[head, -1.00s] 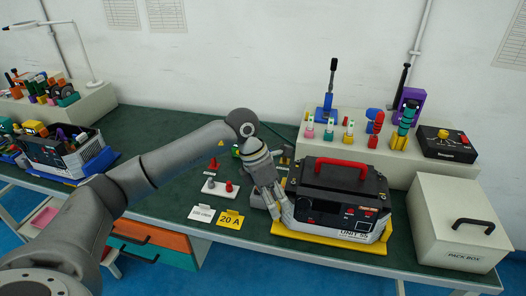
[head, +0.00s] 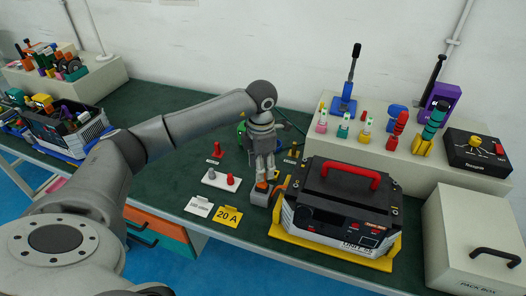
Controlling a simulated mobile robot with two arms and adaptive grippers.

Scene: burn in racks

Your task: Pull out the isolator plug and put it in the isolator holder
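The black unit (head: 335,213) with a red handle sits on a yellow base on the green bench. My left gripper (head: 263,180) points down beside the unit's left end. Small orange and grey parts (head: 262,187) show right at its fingertips; I cannot tell which is the isolator plug, or whether the fingers hold it. My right gripper is not in view.
A shelf (head: 390,163) with coloured tools is behind the unit. A white pack box (head: 470,235) stands at the right. The bench is clear left of the cards.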

